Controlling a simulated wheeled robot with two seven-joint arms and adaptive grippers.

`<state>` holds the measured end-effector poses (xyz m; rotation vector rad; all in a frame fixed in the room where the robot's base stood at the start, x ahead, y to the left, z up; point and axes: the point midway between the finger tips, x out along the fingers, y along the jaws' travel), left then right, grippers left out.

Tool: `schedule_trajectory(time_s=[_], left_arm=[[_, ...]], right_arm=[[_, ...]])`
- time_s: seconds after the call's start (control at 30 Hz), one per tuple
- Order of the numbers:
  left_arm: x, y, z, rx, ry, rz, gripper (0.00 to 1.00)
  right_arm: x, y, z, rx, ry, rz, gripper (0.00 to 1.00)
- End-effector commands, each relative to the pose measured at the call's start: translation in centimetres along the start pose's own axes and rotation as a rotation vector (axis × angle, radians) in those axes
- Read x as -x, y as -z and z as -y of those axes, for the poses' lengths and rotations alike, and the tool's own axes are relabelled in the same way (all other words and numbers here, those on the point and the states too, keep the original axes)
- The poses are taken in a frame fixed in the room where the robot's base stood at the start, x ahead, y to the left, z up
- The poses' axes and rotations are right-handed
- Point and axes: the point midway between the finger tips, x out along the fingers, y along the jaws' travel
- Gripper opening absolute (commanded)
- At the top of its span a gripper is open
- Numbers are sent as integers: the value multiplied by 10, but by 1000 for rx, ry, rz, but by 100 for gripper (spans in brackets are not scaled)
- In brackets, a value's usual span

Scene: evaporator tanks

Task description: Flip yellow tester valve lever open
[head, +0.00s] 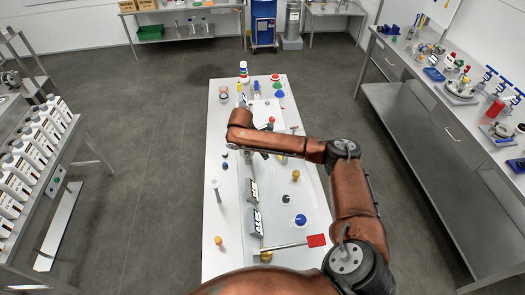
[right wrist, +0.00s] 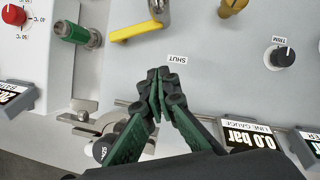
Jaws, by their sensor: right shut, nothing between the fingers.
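The yellow lever (right wrist: 135,32) shows at the top of the right wrist view. It is a flat bar running from a metal pivot (right wrist: 158,8) down to the left, on a pale grey panel. A SHUT label (right wrist: 177,58) sits on the panel just below it. My right gripper (right wrist: 163,75) is shut and empty, its dark fingertips just below the label and apart from the lever in the picture. In the head view my right arm reaches over the table and hides part of the panel; I cannot clearly make out the lever there. My left gripper is not in view.
A green cylindrical fitting (right wrist: 75,33) and a red knob (right wrist: 14,15) are left of the lever. A black TRIM knob (right wrist: 280,57) and a line gauge display (right wrist: 250,138) are to the right. The long white table (head: 222,190) carries several other fittings. Grey floor surrounds it.

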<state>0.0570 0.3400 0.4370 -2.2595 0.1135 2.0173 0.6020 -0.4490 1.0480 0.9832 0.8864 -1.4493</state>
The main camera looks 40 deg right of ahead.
Motion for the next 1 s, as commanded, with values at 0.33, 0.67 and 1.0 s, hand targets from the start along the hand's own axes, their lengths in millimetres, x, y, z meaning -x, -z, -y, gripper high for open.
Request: schedule_trajectory(time_s=[0.33, 0.67, 1.0], left_arm=[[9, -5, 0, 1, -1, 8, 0], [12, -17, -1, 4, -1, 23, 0], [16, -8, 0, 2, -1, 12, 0]], right_arm=[[-52, -20, 0, -2, -1, 2, 0], [-60, -37, 0, 1, -1, 0, 0], [-62, -42, 4, 12, -4, 1, 0]])
